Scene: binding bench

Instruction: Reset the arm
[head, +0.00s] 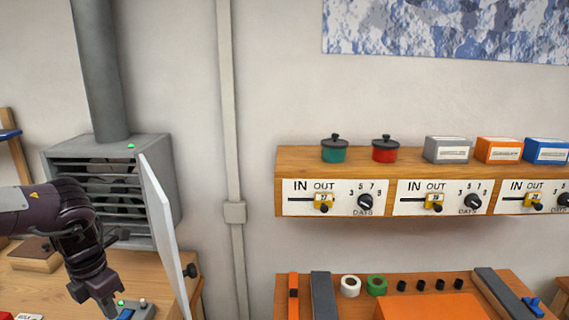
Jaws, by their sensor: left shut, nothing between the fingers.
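My left arm comes in from the left edge. Its gripper (108,306) points down at the lower left, shut and empty. Behind the arm is a grey louvred cabinet (118,215) with a duct on top, a green light, and a white door (167,240) standing open. My right gripper is out of view.
A wooden shelf (300,160) on the wall bears two lidded pots, green and red, and three labelled boxes. Its front has IN/OUT sliders and DAYS dials.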

